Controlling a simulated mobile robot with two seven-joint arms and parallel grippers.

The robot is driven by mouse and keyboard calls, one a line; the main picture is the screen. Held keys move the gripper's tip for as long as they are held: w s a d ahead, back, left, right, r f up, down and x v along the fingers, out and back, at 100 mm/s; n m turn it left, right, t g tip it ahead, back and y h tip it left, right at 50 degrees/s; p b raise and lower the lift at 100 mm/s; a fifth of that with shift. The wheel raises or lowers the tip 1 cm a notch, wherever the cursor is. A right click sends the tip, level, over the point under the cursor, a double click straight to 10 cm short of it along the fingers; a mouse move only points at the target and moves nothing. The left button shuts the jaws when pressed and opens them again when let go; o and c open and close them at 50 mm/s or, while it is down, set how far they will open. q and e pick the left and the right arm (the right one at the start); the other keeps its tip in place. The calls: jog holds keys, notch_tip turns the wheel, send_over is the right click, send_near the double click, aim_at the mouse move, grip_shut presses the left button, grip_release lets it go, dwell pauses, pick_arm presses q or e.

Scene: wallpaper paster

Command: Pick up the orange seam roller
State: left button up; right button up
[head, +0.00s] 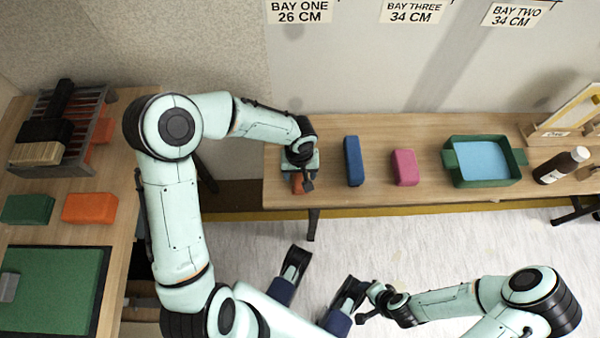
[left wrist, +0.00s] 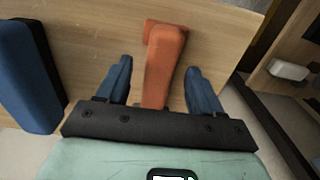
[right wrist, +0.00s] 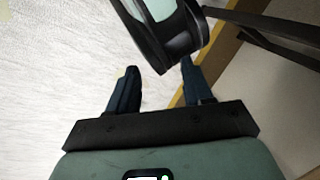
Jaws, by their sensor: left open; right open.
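The orange seam roller (head: 298,183) lies on the wall-side table, mostly hidden under my left gripper (head: 302,176) in the head view. In the left wrist view the orange roller (left wrist: 163,65) lies between the two blue fingers of my left gripper (left wrist: 158,85), which is open around it. A gap shows on each side of it. My right gripper (head: 368,302) is open and empty over the floor, low in the head view.
A blue block (head: 354,161), a pink block (head: 405,167), a green tray of blue liquid (head: 483,183) and a dark bottle (head: 562,166) stand right of the roller. The left table (head: 75,236) holds green and orange blocks and a rack (head: 100,132).

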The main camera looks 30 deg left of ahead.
pick_arm(q)
notch_tip(320, 180, down, 2)
jog(key=shift+f, duration=0.15)
pick_arm(e)
jog(key=shift+w+d+f, duration=0.25)
jog(key=shift+w+f, duration=0.1)
jog(key=shift+w, duration=0.15)
pick_arm(q)
jog(key=c, duration=1.1)
jog(key=shift+o, duration=0.2)
notch_tip(320, 180, up, 12)
jog(key=p, duration=0.3)
notch_tip(320, 180, up, 7)
jog(key=p, duration=0.1)
send_over(300, 175)
jog(key=shift+r, duration=0.6)
pick_arm(e)
jog(key=s+a+r+g, duration=0.1)
jog(key=s+a+r, duration=0.1)
jog(key=s+r, duration=0.3)
jog(key=shift+s+a+r+g+y, duration=0.25)
jog(key=shift+s+a+g+y, duration=0.05)
jog(key=shift+s, duration=0.15)
